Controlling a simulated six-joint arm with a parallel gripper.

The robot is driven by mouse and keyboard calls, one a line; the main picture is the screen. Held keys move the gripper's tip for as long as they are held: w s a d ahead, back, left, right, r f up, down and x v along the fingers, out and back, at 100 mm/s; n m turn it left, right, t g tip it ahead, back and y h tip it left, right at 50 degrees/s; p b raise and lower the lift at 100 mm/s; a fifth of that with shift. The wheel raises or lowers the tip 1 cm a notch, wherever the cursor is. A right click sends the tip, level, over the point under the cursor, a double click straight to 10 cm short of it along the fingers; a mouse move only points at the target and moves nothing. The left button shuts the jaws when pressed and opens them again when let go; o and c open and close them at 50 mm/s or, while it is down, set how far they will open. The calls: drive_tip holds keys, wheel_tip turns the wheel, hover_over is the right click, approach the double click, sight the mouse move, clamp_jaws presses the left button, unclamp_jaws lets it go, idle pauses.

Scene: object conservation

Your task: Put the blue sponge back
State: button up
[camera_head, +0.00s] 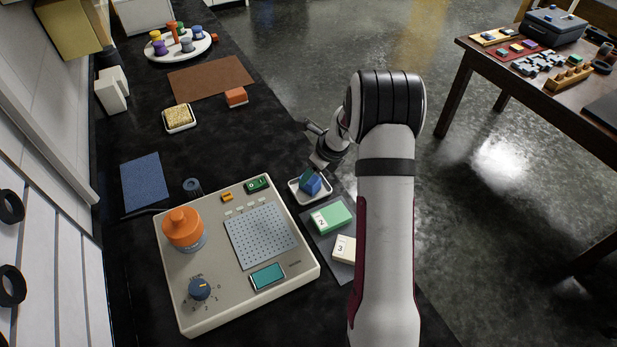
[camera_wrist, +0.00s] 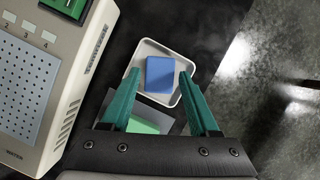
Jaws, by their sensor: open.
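The blue sponge (camera_wrist: 160,74) lies in a small white tray (camera_wrist: 186,62) in the wrist view. In the head view the blue sponge (camera_head: 311,185) and its white tray (camera_head: 296,190) are beside the right rear corner of the beige device, partly covered by my gripper. My gripper (camera_wrist: 160,76) is open, with one teal finger on each side of the sponge in the wrist view and no clear contact. In the head view my gripper (camera_head: 316,170) is right over the tray. How far the fingertips reach down beside the sponge is hard to tell.
A beige device (camera_head: 210,300) with an orange knob stands left of the tray. Green block 2 (camera_head: 331,217) and cream block 3 (camera_head: 344,249) lie on a grey mat in front. A yellow sponge (camera_head: 178,117) in another tray and a brown mat (camera_head: 210,78) are farther back.

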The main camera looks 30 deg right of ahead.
drive_tip(key=v, duration=0.8)
drive_tip(key=s+a+r+n+g, duration=0.1)
drive_tip(key=s+a+r+n, duration=0.25)
drive_tip(key=a, duration=0.25)
drive_tip(key=s+a+r+n, duration=0.3)
drive_tip(key=a+r+n, duration=0.1)
drive_tip(key=a+n, duration=0.1)
drive_tip(key=s+a+r+n+g, duration=0.1)
drive_tip(key=s+a+n, duration=0.4)
drive_tip(key=s+n, duration=0.3)
drive_tip(key=s+a+r+n+g, duration=0.1)
drive_tip(key=s+a+n, duration=0.5)
drive_tip(key=s, duration=1)
drive_tip(key=n+g, duration=0.1)
drive_tip(key=n, duration=0.2)
drive_tip(key=shift+n, duration=0.25)
